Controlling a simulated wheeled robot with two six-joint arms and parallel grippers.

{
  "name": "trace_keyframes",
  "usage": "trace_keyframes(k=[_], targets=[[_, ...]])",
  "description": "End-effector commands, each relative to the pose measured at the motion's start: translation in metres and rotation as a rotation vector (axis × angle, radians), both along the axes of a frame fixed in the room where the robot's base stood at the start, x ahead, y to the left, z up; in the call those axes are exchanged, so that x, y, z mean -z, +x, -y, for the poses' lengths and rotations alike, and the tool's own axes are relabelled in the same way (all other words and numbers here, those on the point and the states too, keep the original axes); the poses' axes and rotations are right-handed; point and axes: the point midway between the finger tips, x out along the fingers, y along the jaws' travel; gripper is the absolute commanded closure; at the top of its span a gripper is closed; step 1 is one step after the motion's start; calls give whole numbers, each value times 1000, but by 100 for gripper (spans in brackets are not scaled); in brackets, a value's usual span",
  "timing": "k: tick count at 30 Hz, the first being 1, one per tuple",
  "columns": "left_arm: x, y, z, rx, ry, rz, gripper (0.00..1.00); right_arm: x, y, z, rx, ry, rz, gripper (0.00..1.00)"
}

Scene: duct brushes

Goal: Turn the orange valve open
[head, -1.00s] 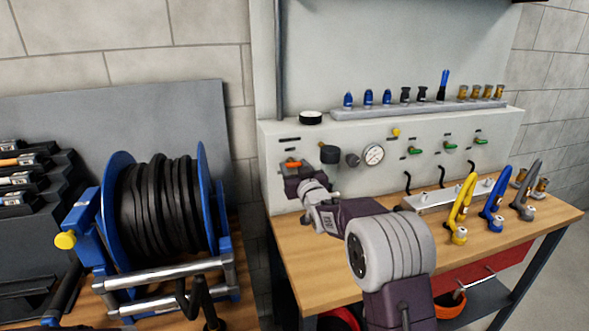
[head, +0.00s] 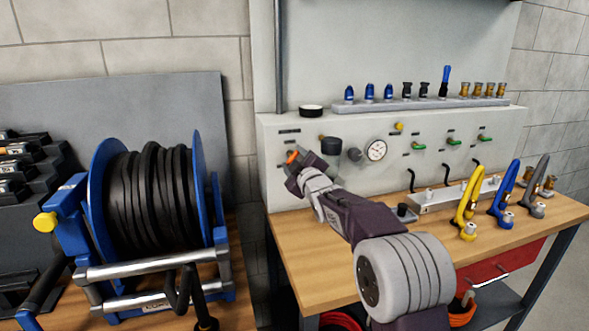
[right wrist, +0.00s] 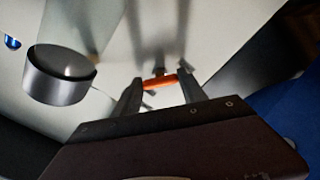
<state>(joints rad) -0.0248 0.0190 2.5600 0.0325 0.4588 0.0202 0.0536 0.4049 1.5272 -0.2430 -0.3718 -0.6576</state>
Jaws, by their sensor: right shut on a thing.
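The orange valve handle (head: 292,157) is on the left part of the grey panel face. It sits tilted in the head view. My right gripper (head: 297,162) is at it, and in the right wrist view the two fingers (right wrist: 160,90) are shut on the orange handle (right wrist: 160,83), one at each end. The valve's stem shows just behind the handle, against the panel. The left gripper is not in view.
A black knob (head: 331,146) and a gauge (head: 376,150) are right of the valve. Several green-handled valves (head: 454,141) are farther right. The bench top (head: 290,240) is below, with yellow, blue and grey tools (head: 467,205) on its right. A hose reel (head: 150,210) stands left.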

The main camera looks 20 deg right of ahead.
Motion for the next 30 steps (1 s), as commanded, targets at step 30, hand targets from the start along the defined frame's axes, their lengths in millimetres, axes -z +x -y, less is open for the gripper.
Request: trace_keyframes(k=[30], targets=[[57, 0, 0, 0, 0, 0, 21, 2, 0, 0, -1, -682, 20, 91]])
